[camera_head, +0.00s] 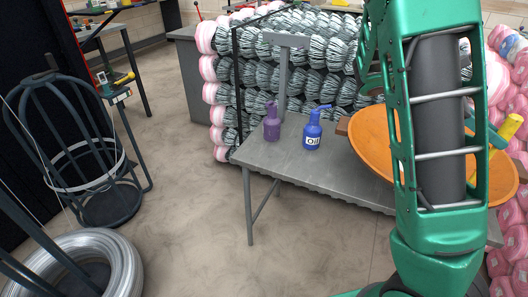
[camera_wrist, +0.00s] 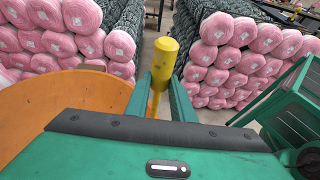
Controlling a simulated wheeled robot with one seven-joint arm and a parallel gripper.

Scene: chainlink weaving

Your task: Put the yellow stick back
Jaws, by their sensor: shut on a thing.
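The yellow stick (camera_wrist: 165,58) stands between the two fingers of my gripper (camera_wrist: 160,84) in the wrist view, with its thick rounded end up. My gripper is shut on it. In the head view part of the yellow stick (camera_head: 508,130) shows at the right, tilted, behind my green arm. The orange round dish (camera_wrist: 62,108) lies to the left of the stick in the wrist view. The dish (camera_head: 372,140) is partly covered by my arm in the head view.
A grey metal table (camera_head: 290,160) holds a purple bottle (camera_head: 272,124) and a blue oil bottle (camera_head: 312,132). Stacked rolls (camera_head: 255,75) with pink ends stand behind it. A dark cage-like stand (camera_head: 75,140) and a wire coil (camera_head: 110,258) are at left. The floor between is clear.

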